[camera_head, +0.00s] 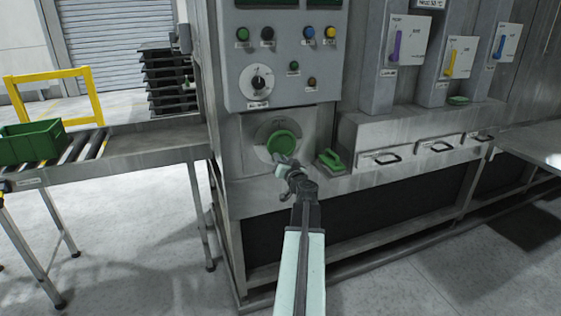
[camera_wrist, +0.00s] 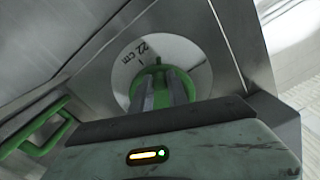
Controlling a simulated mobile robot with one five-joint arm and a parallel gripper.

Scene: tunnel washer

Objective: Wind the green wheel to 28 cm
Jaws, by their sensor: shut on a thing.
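The green wheel (camera_head: 283,144) sits on a round pale dial plate on the front of the washer, below the control panel. In the wrist view the wheel (camera_wrist: 149,88) is partly hidden behind my fingers. The dial plate (camera_wrist: 200,75) shows the marking "22 cm" near its upper left edge, by a small dark tick. My gripper (camera_head: 284,160) reaches the wheel from the front and is shut on it. In the wrist view the two gripper fingers (camera_wrist: 175,90) stand close together against the green wheel.
A green handle (camera_head: 331,160) juts out just right of the wheel. The control panel (camera_head: 285,60) with buttons and a knob is above. Drawers with black handles (camera_head: 380,158) are at right. A roller conveyor (camera_head: 130,147) with a green crate (camera_head: 32,142) stands at left.

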